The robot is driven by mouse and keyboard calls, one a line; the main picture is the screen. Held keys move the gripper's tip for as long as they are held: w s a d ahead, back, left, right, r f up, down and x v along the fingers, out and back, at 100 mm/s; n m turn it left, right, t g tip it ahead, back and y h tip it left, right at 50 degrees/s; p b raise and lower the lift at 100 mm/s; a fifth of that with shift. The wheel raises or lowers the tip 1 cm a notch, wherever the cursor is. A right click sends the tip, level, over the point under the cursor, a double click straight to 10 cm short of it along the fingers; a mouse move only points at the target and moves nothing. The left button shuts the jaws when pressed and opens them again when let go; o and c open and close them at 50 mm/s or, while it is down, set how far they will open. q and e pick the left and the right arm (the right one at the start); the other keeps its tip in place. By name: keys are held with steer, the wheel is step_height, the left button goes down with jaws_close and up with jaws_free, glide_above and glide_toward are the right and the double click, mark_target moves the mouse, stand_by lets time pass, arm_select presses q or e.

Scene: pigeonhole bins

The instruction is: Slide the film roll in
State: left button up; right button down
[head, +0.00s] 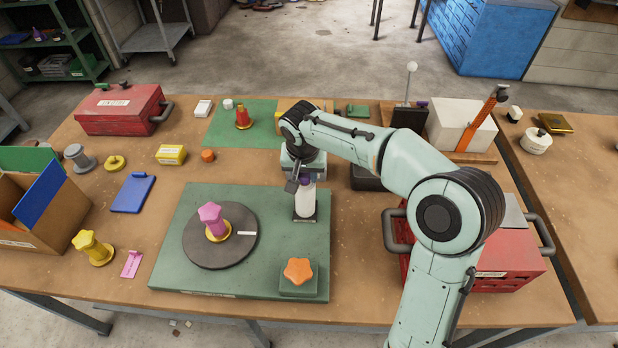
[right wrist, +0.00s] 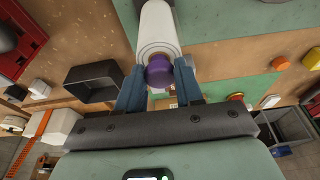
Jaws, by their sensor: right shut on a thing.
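The film roll (head: 306,201), a white cylinder with a purple end, is upright below my right gripper (head: 301,181) in the head view. Its lower end is at a small dark square piece on the green board (head: 172,262); I cannot tell whether it touches. In the right wrist view the roll (right wrist: 157,28) shows its purple end between the two blue fingers of my right gripper (right wrist: 159,80), which is shut on it. My left gripper is not in view. No pigeonhole opening can be clearly made out; my right arm hides part of the table.
On the board are a dark disc (head: 193,250) bearing a pink-topped knob (head: 212,220), and an orange star knob (head: 298,270). A red crate (head: 510,278) stands at right, partly behind my arm. A cardboard box (head: 58,222) and a red toolbox (head: 120,110) are at left.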

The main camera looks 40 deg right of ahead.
steer(key=shift+w+a+p, duration=0.3)
steer(key=shift+w+a, duration=0.5)
steer(key=shift+a, duration=0.2)
steer(key=shift+w+a+p, duration=0.25)
steer(key=shift+w+a, duration=0.5)
steer(key=shift+a, duration=0.2)
steer(key=c, duration=0.8)
jaws_free()
steer(key=shift+c, duration=0.2)
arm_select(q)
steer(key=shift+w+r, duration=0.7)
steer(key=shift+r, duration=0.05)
arm_select(e)
steer(key=shift+r, duration=0.1)
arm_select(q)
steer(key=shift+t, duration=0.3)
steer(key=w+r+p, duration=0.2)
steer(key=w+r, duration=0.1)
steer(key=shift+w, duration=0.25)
arm_select(e)
step_height(320, 180, up, 6)
steer(key=shift+d+f, duration=0.1)
